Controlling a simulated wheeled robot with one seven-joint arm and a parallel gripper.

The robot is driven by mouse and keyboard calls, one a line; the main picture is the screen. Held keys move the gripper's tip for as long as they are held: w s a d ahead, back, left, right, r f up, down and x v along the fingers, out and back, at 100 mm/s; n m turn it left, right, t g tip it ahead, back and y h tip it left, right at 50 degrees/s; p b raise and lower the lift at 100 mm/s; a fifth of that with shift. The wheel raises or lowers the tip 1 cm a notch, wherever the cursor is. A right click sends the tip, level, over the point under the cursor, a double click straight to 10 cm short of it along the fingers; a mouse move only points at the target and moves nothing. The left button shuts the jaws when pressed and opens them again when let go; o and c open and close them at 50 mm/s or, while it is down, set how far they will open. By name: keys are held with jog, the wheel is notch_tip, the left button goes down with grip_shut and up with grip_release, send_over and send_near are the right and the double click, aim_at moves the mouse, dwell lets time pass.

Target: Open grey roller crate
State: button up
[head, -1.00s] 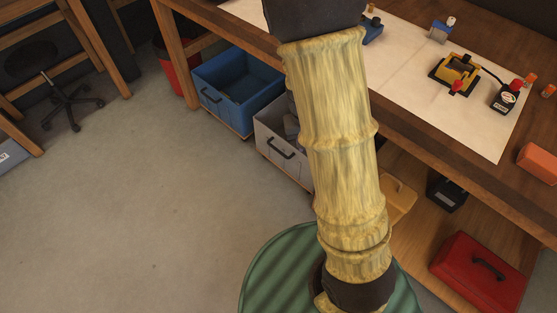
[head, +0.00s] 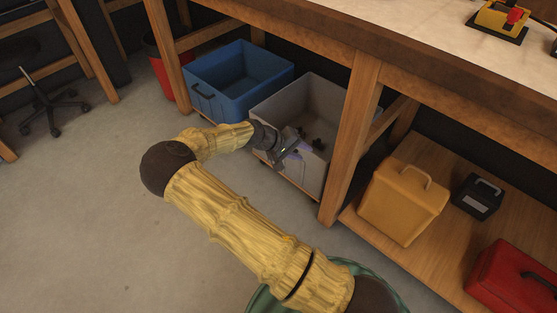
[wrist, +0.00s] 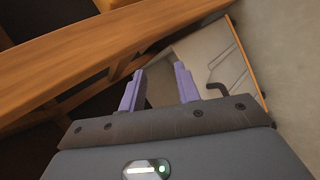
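The grey roller crate (head: 312,176) stands under the workbench, beside the blue crate, with its open top showing and some dark items inside. My gripper (head: 296,143) is at the crate's front side, near its upper edge. In the wrist view my gripper (wrist: 160,82) has its two purple fingers apart with nothing seen between them. The crate's pale front panel (wrist: 207,52) shows beyond the fingers. Its dark handle (wrist: 218,89) is just right of the right finger, not between the fingers. In the head view my gripper hides the handle.
A blue crate (head: 215,98) stands to the left. A wooden bench leg (head: 350,145) rises close on the right. A yellow container (head: 402,205), a black box (head: 477,196) and a red toolbox (head: 515,278) sit on the lower shelf. The floor (head: 100,220) at left is clear.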

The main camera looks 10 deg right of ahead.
jog(key=w+a+f+n+t+h+b, duration=0.1)
jog(key=w+a+f+n+t+b, duration=0.2)
jog(key=a+f+b, duration=0.4)
jog(key=w+a+f+n+t+h+b, duration=0.1)
jog(key=w+a+f+n+t+b, duration=0.2)
jog(key=a, duration=0.7)
notch_tip(320, 180, down, 4)
jog(key=w+t+b, duration=0.2)
jog(key=b, duration=0.2)
jog(key=shift+w+a+f+h, duration=0.15)
jog(key=shift+w+a+h, duration=0.05)
jog(key=shift+h, duration=0.2)
jog(key=shift+w+d+f, duration=0.1)
jog(key=b+x, duration=0.4)
jog(key=x, duration=1.3)
jog(key=shift+d, duration=0.15)
grip_shut()
